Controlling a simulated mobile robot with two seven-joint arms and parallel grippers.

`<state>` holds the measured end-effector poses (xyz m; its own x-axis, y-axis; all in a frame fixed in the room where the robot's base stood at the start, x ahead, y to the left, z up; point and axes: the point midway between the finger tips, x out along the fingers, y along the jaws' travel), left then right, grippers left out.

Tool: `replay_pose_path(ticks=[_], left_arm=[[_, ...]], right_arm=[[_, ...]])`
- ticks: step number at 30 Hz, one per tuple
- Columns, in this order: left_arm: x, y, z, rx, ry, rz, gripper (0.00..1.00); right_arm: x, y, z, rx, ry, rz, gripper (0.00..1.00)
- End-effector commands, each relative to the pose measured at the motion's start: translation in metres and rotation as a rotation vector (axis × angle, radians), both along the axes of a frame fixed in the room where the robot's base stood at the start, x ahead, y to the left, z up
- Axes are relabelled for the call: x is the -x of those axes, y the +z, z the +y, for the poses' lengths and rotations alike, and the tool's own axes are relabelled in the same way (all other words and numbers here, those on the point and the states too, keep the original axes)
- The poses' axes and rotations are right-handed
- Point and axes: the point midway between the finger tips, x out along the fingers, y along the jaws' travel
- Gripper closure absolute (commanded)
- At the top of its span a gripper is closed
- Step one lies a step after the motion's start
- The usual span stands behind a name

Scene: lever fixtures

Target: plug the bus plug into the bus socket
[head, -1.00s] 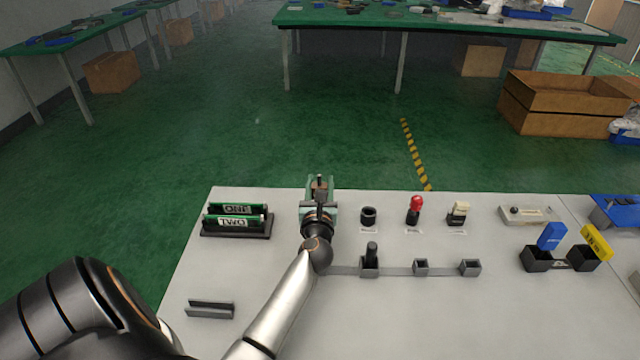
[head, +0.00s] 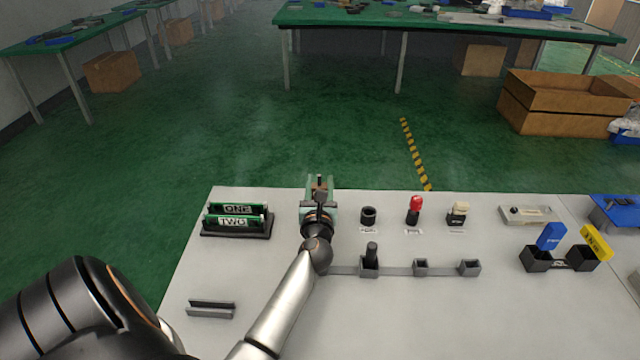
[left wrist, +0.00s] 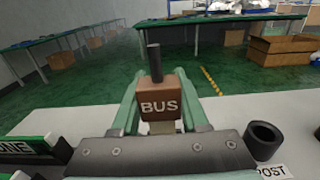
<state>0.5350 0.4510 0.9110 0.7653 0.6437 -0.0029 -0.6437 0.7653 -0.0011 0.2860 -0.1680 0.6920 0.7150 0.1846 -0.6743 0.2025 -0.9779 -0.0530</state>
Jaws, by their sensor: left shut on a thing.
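The bus plug is a brown block marked BUS with a dark upright post on top (left wrist: 160,107). It sits between the pale green fingers of my left gripper (left wrist: 158,112), which is shut on it. In the head view the left gripper (head: 320,188) is at the far edge of the grey table, and the plug (head: 319,186) shows only partly between its fingers. I cannot make out the bus socket; the gripper and wrist cover the table there. I cannot tell whether the plug touches anything below. My right gripper is not in view.
A black ring fixture (head: 368,215) stands close right of the gripper, then a red-topped fixture (head: 415,208) and a cream-topped one (head: 458,212). Boards marked ONE and TWO stand in a black rack (head: 237,228) at left. The front middle of the table is clear.

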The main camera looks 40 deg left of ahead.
Motion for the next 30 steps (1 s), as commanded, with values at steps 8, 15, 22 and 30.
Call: replay_pose_path(ticks=[8,15,22,30], left_arm=[[0.000,0.000,0.000,0.000,0.001,0.000,1.00],[0.000,0.000,0.000,-0.001,0.000,0.001,1.00],[0.000,-0.005,0.000,0.000,0.000,0.000,1.00],[0.000,-0.012,0.000,0.000,0.000,0.000,1.00]], right_arm=[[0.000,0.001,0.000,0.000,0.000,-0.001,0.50],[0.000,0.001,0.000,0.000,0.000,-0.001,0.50],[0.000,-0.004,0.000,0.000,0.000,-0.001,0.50],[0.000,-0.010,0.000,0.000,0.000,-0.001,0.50]])
